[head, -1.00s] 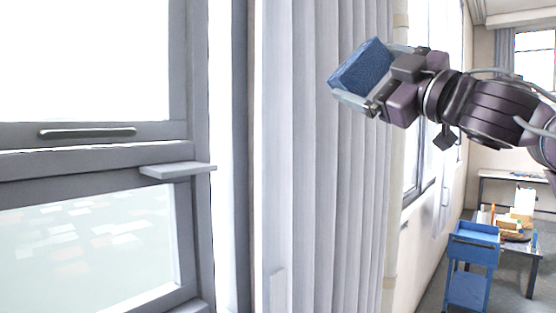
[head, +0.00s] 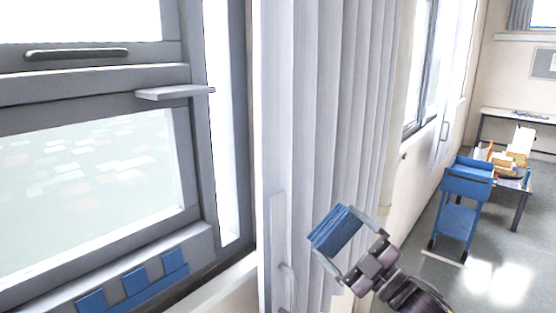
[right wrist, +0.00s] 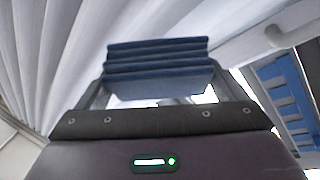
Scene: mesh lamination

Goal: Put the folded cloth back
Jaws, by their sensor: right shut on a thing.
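The folded blue cloth (head: 333,228) is between the fingers of my right gripper (head: 338,236), in front of the grey curtain in the head view. The right wrist view shows its stacked folds (right wrist: 157,62) gripped between both fingers. It is held in the air, tilted in the head view. At the lower left of the head view, a blue rack with several upright blue tabs (head: 135,283) lies along the window's bottom ledge. A blue slatted part also shows at the right of the right wrist view (right wrist: 284,92). My left gripper is not in view.
A grey window frame with a small projecting shelf (head: 174,92) fills the left. The pleated curtain (head: 320,110) hangs in the middle. A blue trolley (head: 463,204) and a table with items stand far right. The floor in front of the trolley is clear.

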